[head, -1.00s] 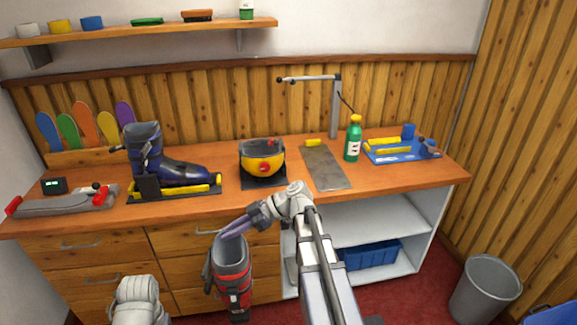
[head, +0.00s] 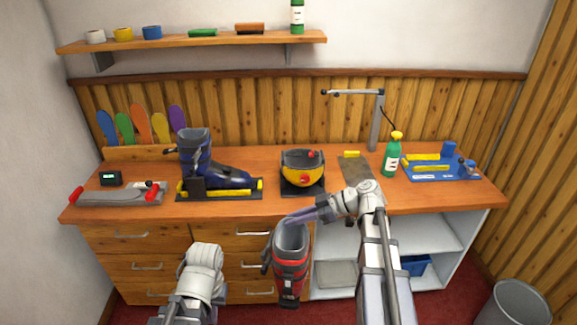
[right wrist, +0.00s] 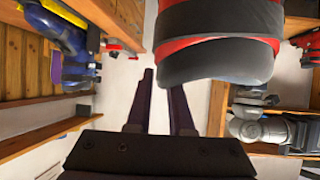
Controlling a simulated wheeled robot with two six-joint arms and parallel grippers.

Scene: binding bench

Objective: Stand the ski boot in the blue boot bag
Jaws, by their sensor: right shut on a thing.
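The red and dark grey ski boot (head: 291,262) hangs roughly upright in front of the bench drawers, clear of the bench top. My right gripper (head: 296,218) is shut on its upper rim. In the right wrist view the boot (right wrist: 220,48) shows large and close, beyond my two dark fingers (right wrist: 160,105); the exact contact is hard to see there. My left arm shows at the lower left of the head view, but its fingers are not visible. I see no blue boot bag in either current view.
The wooden bench (head: 330,200) carries a navy boot (head: 215,172) in a holder, a yellow-black pot-like thing (head: 302,170), a green bottle (head: 391,158) and a blue vise (head: 440,170). A blue bin (head: 415,265) sits on the shelf below. A grey bucket (head: 515,305) stands lower right.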

